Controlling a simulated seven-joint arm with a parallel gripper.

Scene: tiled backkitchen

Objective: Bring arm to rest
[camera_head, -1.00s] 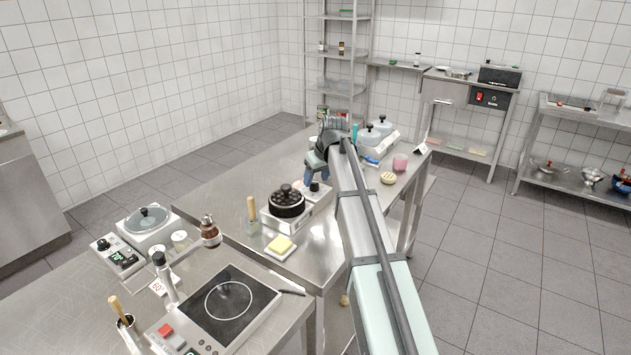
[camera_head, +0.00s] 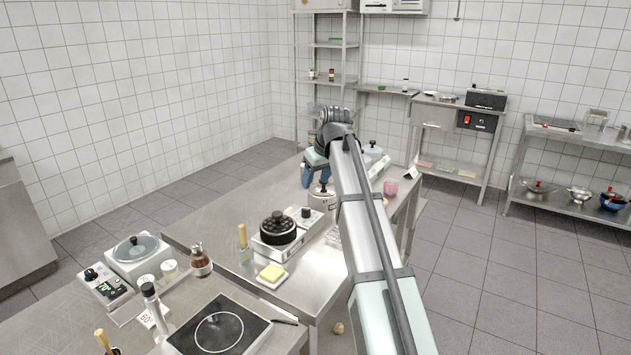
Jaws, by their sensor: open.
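My arm reaches up from the bottom right over the steel table (camera_head: 215,224). My gripper (camera_head: 306,178) shows as small blue fingers at the far end of the arm, pointing down beside the arm's wrist. It looks empty, and its fingers are apart from the things on the table. A small metal container (camera_head: 321,200) stands just below it. The arm hides part of the table behind it.
A black pot (camera_head: 278,229) on a hotplate, a yellow block on a dish (camera_head: 272,275) and a wooden-handled tool (camera_head: 244,244) stand left of my arm. A pink cup (camera_head: 391,187) stands right of it. The floor (camera_head: 497,270) at right is clear.

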